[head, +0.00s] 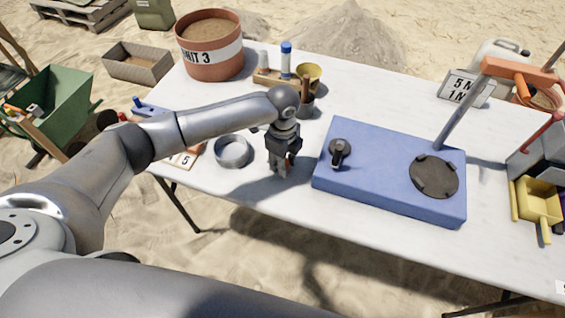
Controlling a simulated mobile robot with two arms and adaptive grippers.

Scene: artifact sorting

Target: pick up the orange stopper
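My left gripper (281,167) points down just above or at the white table (330,120), between a grey ring-shaped dish (232,152) and the blue box (380,180). A small reddish spot shows by its fingers; I cannot tell whether it is a held thing or part of the gripper. The finger gap is too small to judge. I cannot pick out an orange stopper for certain. An orange piece (518,73) sits atop a slanted grey post at the right. My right gripper is not in view.
The blue box carries a black knob (340,152) and a dark round plate (434,177). A yellow scoop (539,203) lies at the right.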

